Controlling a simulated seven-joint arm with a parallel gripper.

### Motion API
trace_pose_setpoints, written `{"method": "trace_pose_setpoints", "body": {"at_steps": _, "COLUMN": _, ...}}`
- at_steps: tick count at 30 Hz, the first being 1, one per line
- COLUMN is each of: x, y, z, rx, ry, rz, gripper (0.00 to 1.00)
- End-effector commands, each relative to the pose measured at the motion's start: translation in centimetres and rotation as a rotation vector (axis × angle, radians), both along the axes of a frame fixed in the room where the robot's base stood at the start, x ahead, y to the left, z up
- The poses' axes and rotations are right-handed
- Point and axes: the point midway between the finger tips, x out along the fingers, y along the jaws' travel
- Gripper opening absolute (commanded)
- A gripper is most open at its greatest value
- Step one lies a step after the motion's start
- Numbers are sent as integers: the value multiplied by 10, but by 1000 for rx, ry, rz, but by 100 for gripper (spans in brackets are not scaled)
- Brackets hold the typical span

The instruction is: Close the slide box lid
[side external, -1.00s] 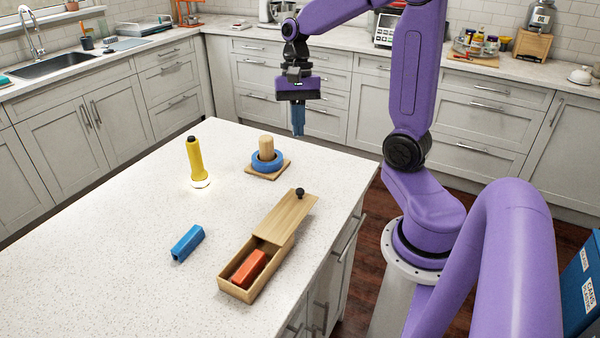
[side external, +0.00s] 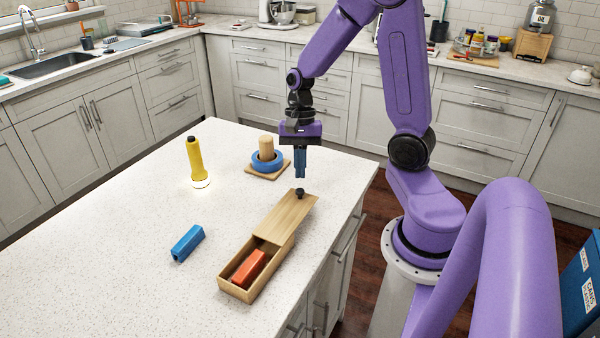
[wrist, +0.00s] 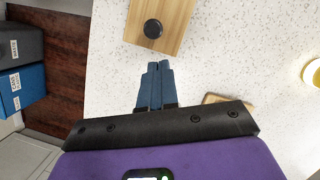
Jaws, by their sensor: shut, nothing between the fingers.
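The wooden slide box (side external: 235,292) stands on the worktop near its front right edge. Its lid (side external: 285,218) is slid back, so the near part of the box is open and a red-orange block (side external: 249,268) shows inside. A dark round knob (side external: 300,193) stands at the lid's far end. The lid (wrist: 172,38) and knob (wrist: 153,28) also show at the top of the wrist view. My gripper (side external: 300,176) is shut and empty, pointing down just above and behind the knob. Its blue fingers (wrist: 155,85) are together in the wrist view, apart from the knob.
A blue block (side external: 187,243) lies left of the box. A yellow flashlight (side external: 196,162) stands upright further back. A wooden peg with a blue ring (side external: 266,160) stands behind the lid, left of my gripper. The worktop (side external: 110,245) is clear at the left.

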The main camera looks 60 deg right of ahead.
Motion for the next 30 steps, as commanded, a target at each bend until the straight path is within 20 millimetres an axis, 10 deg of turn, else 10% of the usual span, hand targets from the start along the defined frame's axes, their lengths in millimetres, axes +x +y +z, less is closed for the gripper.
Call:
{"method": "trace_pose_setpoints", "body": {"at_steps": 22, "x": -10, "y": 24, "z": -5, "rx": 0, "ry": 0, "rz": 2, "gripper": 0}}
{"method": "trace_pose_setpoints", "body": {"at_steps": 30, "x": -10, "y": 65, "z": -4, "rx": 0, "ry": -1, "rz": 7, "gripper": 0}}
